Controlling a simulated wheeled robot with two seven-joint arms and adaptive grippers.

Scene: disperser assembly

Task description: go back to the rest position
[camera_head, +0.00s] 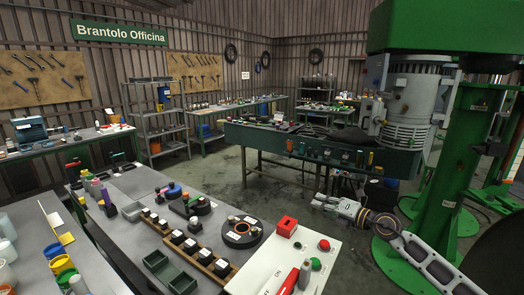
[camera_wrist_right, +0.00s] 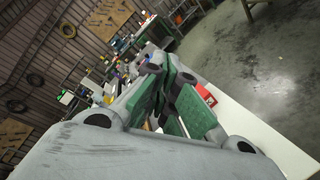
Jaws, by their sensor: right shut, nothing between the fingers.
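My right gripper (camera_head: 318,201) is at the end of my right arm, which comes in from the lower right. It is shut and empty, above the floor to the right of the white panel (camera_head: 262,284). In the right wrist view its green-padded fingers (camera_wrist_right: 172,92) are together with nothing between them. My left gripper is not in the head view.
The white panel carries a red box (camera_head: 286,226), a red button (camera_head: 324,244) and a green button (camera_head: 316,264). A grey table with trays and a black ring (camera_head: 242,233) lies left. A green machine column (camera_head: 455,150) stands right. Open floor (camera_head: 290,205) lies between.

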